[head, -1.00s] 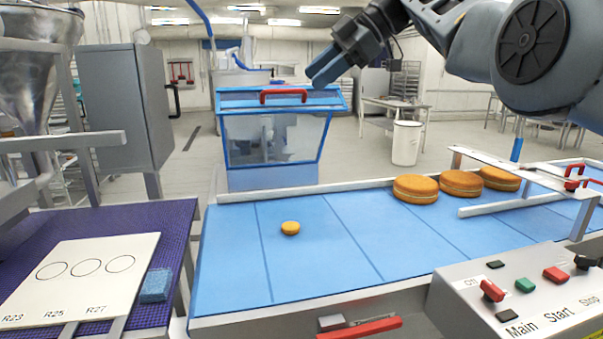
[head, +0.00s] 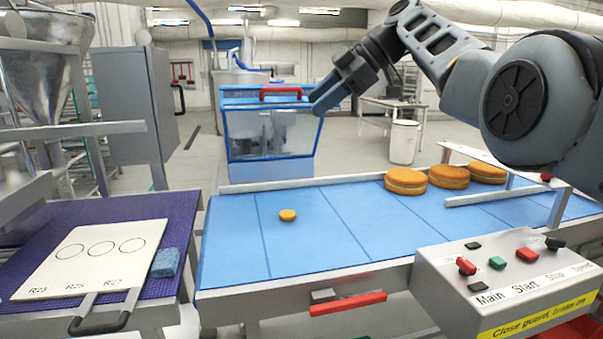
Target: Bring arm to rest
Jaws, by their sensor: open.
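My gripper (head: 322,103) is in the upper middle of the head view, in the air above the far edge of the blue conveyor (head: 228,243). It is open, with nothing seen between its fingers. It points down and left, in front of the blue-framed clear bin's right side. My arm comes in from the right and is bent, with its large joint at the right edge.
A small orange round (head: 288,215) lies alone on the conveyor. Several large filled rounds (head: 405,181) sit at its far right. A control box (head: 430,275) stands front right. A white plate (head: 62,270) and blue sponge (head: 166,262) lie on the purple mat (head: 172,212).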

